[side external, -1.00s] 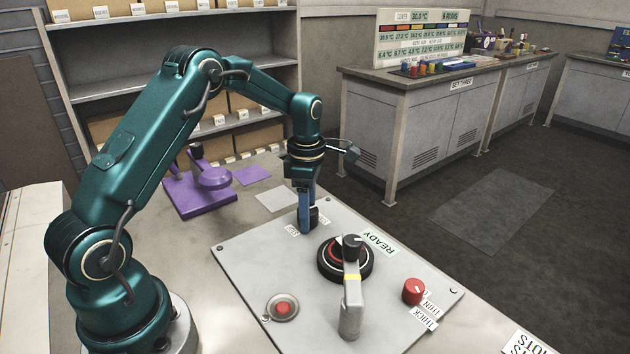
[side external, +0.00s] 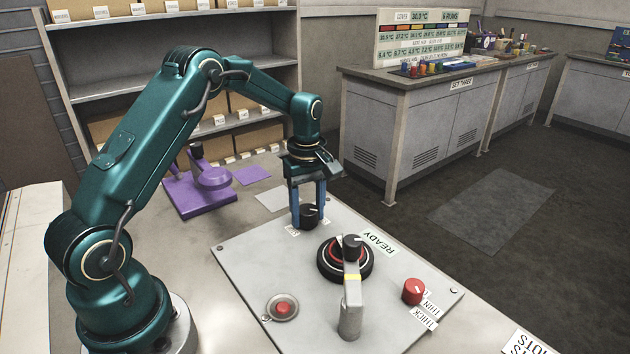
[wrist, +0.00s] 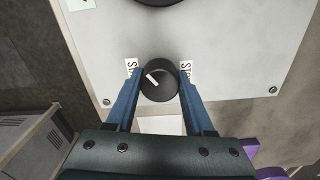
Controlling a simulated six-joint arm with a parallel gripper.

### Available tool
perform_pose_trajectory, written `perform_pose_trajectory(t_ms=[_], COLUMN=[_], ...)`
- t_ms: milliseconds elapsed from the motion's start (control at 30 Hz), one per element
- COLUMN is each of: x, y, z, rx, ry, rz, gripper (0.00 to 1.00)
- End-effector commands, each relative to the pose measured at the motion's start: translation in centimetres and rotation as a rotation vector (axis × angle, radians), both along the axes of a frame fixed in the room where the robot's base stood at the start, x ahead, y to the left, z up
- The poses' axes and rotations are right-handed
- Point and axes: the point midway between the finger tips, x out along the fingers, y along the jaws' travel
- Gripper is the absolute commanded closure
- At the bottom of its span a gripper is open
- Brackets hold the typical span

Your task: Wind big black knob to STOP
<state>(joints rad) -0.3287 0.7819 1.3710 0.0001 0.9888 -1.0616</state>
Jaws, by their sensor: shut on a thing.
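The big black knob (side external: 309,216) stands at the far end of the grey panel (side external: 250,248). A white pointer line on its top shows in the wrist view (wrist: 160,88) and slants to the upper left, toward the left label. My gripper (side external: 308,206) points straight down with a blue finger on each side of the knob, shut on it. White labels, the left (wrist: 130,68) and the right (wrist: 186,70), flank the knob; both are partly covered by the fingers, and I cannot read which says STOP.
A wide black dial (side external: 330,270) with a red ring, marked READY, sits nearby under a grey lever (side external: 351,308) with a black top. A red knob (side external: 413,290) and a red button (side external: 283,308) are on the panel. A purple fixture (side external: 195,197) stands behind left.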

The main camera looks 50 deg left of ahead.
Motion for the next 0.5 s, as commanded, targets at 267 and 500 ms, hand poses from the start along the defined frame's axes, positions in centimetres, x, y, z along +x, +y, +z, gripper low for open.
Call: perform_pose_trajectory(t_ms=[267,500], x=[-0.01,-0.01], y=[0.0,0.0], z=[0.11,0.12], rx=[0.0,0.0], ry=[0.0,0.0], rz=[-0.264,-0.492], gripper=[1.0,1.0])
